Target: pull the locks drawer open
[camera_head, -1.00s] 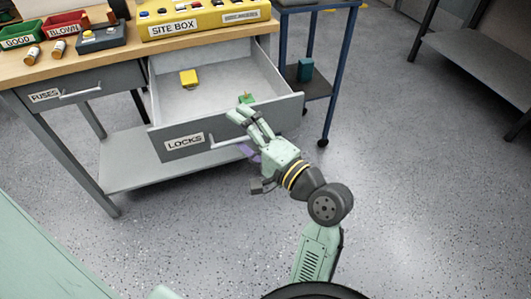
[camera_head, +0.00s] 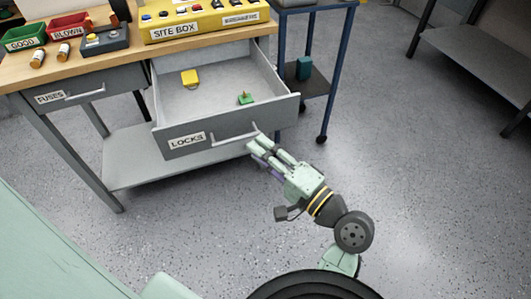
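The locks drawer (camera_head: 170,152) is pulled out from under the bench, with its grey front and LOCKS label facing me. Its handle (camera_head: 236,136) is a pale bar on the front, right of the label, and shows along its length. A yellow lock-like block (camera_head: 189,77) and a small green piece (camera_head: 245,98) lie inside the drawer. My gripper (camera_head: 258,145) is just below the handle's right end. Its fingers look slightly spread, with nothing visible between them. It appears apart from the handle, though the fingertips are small here.
The fuses drawer (camera_head: 82,92) at left is shut. The yellow site box (camera_head: 190,24), bins and fuses stand on the wooden benchtop (camera_head: 75,68). A blue-framed cart (camera_head: 346,55) stands right of the drawer. The floor right of my arm is clear.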

